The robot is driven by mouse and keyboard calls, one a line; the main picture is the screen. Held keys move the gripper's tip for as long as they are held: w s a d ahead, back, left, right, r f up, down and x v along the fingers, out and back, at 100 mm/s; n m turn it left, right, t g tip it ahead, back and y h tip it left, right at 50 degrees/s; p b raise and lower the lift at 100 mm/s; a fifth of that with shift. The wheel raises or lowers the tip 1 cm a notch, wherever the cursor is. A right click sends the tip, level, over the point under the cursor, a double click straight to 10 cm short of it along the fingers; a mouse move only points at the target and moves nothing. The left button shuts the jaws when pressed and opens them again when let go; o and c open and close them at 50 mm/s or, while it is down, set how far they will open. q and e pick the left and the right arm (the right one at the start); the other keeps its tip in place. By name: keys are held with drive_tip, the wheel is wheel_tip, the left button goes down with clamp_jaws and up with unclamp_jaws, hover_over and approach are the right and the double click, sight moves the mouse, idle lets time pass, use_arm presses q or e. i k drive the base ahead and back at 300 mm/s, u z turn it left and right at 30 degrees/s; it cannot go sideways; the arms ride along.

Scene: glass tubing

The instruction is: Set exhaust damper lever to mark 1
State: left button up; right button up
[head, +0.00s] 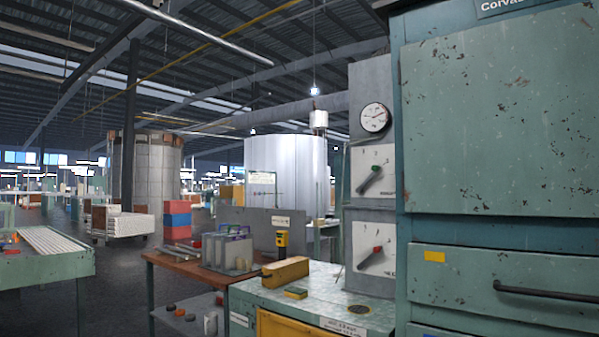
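Two white dial plates with levers are fixed one above the other on a grey column beside the large green cabinet. The upper lever (370,179) is dark with a green tip and slants from lower left to upper right. The lower lever (370,258) is dark with a red tip and slants the same way. Small marks are printed around both plates, too small to read surely. The label at the bottom of each plate is unreadable, so I cannot tell which is the exhaust damper lever. Neither of my grippers is in view.
A round gauge (375,117) sits above the plates. The green cabinet (500,120) with a dark bar handle (545,292) fills the right. A bench (330,290) holding a yellow-brown block (285,271) stands below and left of the levers. Floor at left (120,270) is open.

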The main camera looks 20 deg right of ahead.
sight(376, 167)
drive_tip(key=u, duration=0.05)
drive_tip(key=i, duration=1.4)
drive_tip(key=z, duration=1.15)
drive_tip(key=i, duration=0.95)
drive_tip(key=z, duration=1)
